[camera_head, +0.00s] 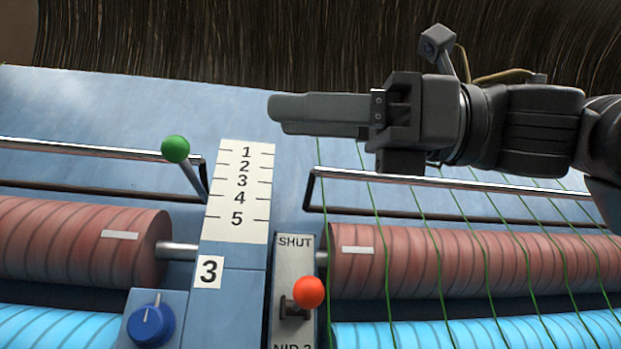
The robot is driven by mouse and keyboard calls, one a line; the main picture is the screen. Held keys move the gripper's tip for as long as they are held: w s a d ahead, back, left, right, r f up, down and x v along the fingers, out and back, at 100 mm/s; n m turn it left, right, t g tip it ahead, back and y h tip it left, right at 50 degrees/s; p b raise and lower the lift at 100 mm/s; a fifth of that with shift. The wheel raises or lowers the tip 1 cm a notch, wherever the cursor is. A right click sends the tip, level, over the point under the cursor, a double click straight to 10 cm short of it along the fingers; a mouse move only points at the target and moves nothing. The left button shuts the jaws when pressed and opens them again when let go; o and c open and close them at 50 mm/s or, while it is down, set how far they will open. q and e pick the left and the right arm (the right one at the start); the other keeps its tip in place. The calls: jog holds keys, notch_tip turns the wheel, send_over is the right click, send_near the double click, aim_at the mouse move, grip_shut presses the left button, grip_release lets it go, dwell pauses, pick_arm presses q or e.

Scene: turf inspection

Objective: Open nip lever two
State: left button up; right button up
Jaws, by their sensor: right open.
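A lever with an orange-red ball knob (309,292) stands on a grey plate (293,262) at bottom centre. The plate reads SHUT at its top; its lower label looks like NIP with a digit, cut off by the frame edge. The knob sits below the word SHUT, near the slot. My right gripper (285,113) comes in from the right, above the lever and well apart from it, fingers pointing left. It is seen side-on, open and empty. My left gripper is not in view.
A green-knobbed lever (176,149) stands beside a scale plate (238,190) numbered 1 to 5. Red rollers (75,240) lie on both sides, with guard rails (100,146) and green strands (437,270). A blue dial (151,325) and a 3 tag (208,272) are lower left.

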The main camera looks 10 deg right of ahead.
jog(key=shift+s+r, duration=0.2)
jog(key=shift+s, duration=0.2)
jog(key=shift+w, duration=0.1)
jog(key=shift+c, duration=1.3)
jog(key=shift+w+d+m, duration=0.1)
jog(key=shift+w+m, duration=0.1)
jog(key=shift+m, duration=0.2)
jog(key=shift+c, duration=1.1)
jog(key=w+d+m+p, duration=0.1)
jog(key=m, duration=0.1)
jog(key=w+m+p, duration=0.1)
jog(key=m, duration=0.2)
jog(key=w+d+m+p, duration=0.1)
jog(key=w+m, duration=0.1)
jog(key=m, duration=0.1)
jog(key=shift+d+f+g, duration=0.2)
jog(key=shift+d+g, duration=0.15)
jog(key=shift+g, duration=0.05)
grip_shut()
jog(key=w+d+f+m+g+p, duration=0.1)
jog(key=w+d+f+m+p, duration=0.3)
jog(key=m, duration=1.4)
jog(key=w+d+f+m+g+h+p, duration=0.1)
jog(key=w+d+f+m+p, duration=0.3)
jog(key=m, duration=1.3)
jog(key=w+d+g, duration=0.1)
jog(key=w+d, duration=0.1)
jog(key=d, duration=0.2)
jog(key=shift+w+m+p, duration=0.3)
jog(key=shift+m+p, duration=0.1)
